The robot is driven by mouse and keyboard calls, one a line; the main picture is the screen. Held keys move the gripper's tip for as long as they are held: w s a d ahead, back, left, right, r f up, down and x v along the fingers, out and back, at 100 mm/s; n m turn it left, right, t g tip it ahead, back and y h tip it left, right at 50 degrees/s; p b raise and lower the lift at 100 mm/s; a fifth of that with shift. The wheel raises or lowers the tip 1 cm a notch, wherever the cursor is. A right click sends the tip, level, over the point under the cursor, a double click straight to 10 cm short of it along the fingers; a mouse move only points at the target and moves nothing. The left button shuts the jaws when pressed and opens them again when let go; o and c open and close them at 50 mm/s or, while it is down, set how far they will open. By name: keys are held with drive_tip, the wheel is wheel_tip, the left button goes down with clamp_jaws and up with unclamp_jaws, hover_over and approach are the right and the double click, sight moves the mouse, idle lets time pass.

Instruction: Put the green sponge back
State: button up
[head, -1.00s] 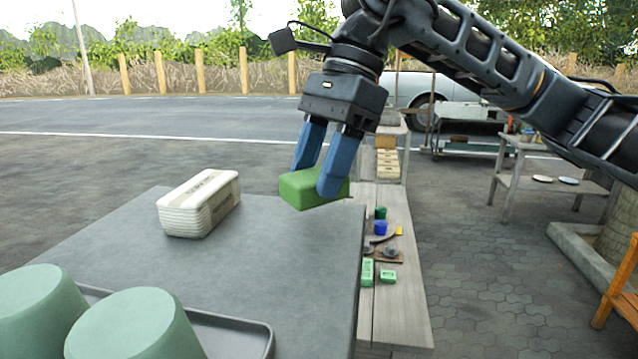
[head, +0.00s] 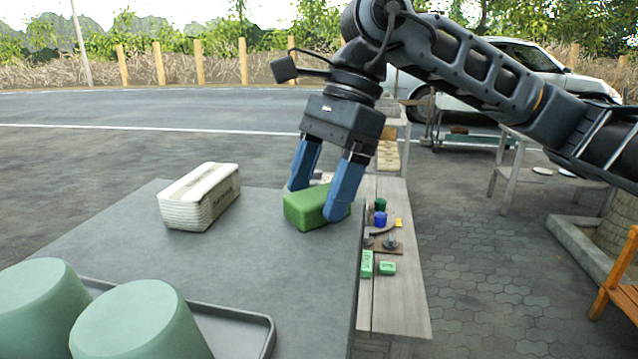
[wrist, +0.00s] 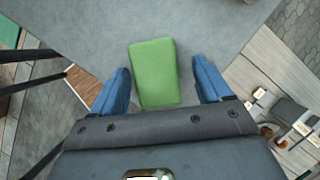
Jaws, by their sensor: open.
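The green sponge (head: 306,208) rests on the grey tabletop (head: 265,265) near its right edge. My gripper (head: 328,205) is over it with its blue fingers open, one on each side of the sponge. In the wrist view the sponge (wrist: 154,73) lies between the two fingertips (wrist: 160,85), with a gap visible on both sides.
A white ribbed package (head: 199,197) stands left of the sponge. Two pale green upturned cups (head: 140,325) and a dark tray (head: 240,328) are at the front left. A lower wooden bench (head: 400,310) with small items runs along the right. Tabletop between package and sponge is clear.

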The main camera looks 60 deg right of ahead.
drive_tip(key=shift+r, duration=0.1)
drive_tip(key=shift+r+p, duration=0.15)
drive_tip(key=shift+p, duration=0.15)
drive_tip(key=b+v, duration=0.2)
drive_tip(key=v, duration=0.9)
drive_tip(key=shift+d+r, duration=0.25)
drive_tip(key=shift+r, duration=0.1)
drive_tip(key=shift+s, duration=0.1)
